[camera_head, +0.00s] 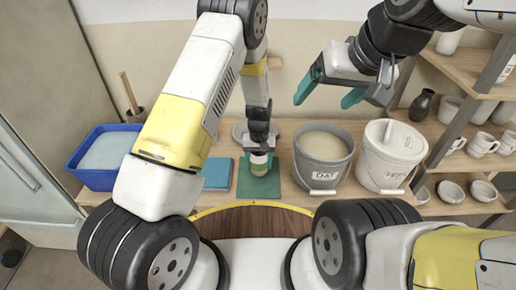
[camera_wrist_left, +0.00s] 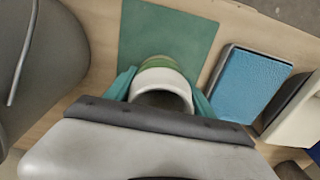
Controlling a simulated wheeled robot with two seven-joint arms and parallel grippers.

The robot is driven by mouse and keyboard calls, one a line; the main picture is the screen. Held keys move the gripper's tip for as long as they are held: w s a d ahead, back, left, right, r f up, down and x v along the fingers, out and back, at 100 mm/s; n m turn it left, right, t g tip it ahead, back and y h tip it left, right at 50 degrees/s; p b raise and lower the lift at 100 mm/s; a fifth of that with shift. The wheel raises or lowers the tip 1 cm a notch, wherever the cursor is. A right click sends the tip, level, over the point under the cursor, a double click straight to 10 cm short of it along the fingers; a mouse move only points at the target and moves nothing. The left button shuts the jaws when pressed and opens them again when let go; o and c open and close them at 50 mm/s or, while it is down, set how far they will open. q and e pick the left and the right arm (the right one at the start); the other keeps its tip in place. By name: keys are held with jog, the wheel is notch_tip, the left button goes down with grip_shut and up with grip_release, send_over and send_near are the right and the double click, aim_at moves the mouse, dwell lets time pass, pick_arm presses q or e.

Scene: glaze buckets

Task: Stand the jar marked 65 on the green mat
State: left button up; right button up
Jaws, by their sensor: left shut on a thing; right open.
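My left gripper (camera_head: 259,150) points down and is shut on a small jar (camera_head: 259,160) with a white body and a green band. In the left wrist view the jar (camera_wrist_left: 162,72) sits between the teal fingers of the left gripper (camera_wrist_left: 161,92), with its round white rim showing. No number is readable on it. The jar is over the green mat (camera_head: 259,187), which also shows in the left wrist view (camera_wrist_left: 168,30); whether it touches the mat I cannot tell. My right gripper (camera_head: 329,93) is open and empty, high above the buckets.
A blue tile or pad (camera_head: 217,174) lies left of the mat, and a blue tub (camera_head: 92,178) stands further left. A grey bucket (camera_head: 322,178) marked DAT and a white lidded bucket (camera_head: 390,178) stand right of the mat. Shelves with cups and bowls (camera_head: 482,144) are at far right.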

aim_at(259, 167)
pick_arm(q)
jog(key=shift+w, duration=0.45)
jog(key=shift+f, duration=1.8)
jog(key=shift+f, duration=0.1)
jog(key=o, duration=1.7)
